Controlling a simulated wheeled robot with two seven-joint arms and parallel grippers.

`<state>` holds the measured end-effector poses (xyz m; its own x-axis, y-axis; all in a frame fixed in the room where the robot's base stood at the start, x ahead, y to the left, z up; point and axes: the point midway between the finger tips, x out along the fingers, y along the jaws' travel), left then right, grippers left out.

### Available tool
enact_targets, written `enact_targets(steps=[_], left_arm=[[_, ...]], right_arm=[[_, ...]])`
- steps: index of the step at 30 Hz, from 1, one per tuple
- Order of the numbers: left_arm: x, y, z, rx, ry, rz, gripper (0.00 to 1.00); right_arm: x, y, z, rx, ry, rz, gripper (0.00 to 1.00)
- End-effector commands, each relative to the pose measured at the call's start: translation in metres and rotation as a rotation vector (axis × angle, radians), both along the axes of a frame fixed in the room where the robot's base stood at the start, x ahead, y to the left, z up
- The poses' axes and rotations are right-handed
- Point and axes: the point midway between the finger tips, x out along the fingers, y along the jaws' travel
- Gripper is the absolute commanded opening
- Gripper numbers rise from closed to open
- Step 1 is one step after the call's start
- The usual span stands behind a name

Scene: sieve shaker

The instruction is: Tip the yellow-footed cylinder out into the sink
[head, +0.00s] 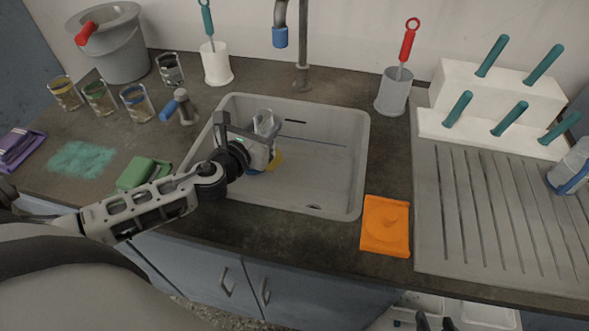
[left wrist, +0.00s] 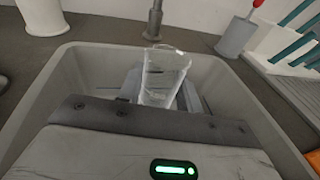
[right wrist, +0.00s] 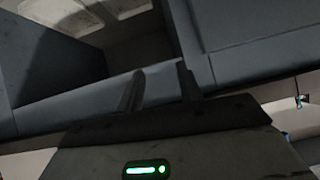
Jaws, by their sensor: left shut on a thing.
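The tap (head: 302,70) stands behind the sink. A blue-handled tool (head: 182,106), several jars (head: 100,97) and a green sponge-like block (head: 143,172) are left of it. An orange cloth (head: 385,226), a brush holder (head: 394,92) and the draining board (head: 490,210) are right.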

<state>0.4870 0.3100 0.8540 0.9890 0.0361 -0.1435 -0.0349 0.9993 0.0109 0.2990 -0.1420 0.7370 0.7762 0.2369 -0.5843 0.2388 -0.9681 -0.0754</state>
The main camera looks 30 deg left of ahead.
Motion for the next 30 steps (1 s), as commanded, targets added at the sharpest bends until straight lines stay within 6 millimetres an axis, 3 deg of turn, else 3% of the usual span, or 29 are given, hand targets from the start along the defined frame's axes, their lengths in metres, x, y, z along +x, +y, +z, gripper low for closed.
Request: enact_targets(steps=[3, 9, 20, 30], left_arm=[[0.009, 0.020, -0.013, 0.003, 0.001, 0.012, 0.00], [0.015, 0.035, -0.019, -0.002, 0.003, 0.022, 0.00], [0.016, 0.036, -0.018, 0.001, 0.003, 0.027, 0.00], [0.014, 0.028, -0.016, 0.110, -0.018, 0.034, 0.00]], right_arm=[[0.000, 0.001, -0.006, 0.006, -0.004, 0.002, 0.36], [0.003, 0.002, -0.003, 0.011, -0.016, 0.004, 0.36], [0.003, 0.002, -0.002, 0.010, -0.016, 0.005, 0.36], [0.003, 0.002, -0.003, 0.011, -0.017, 0.005, 0.36]])
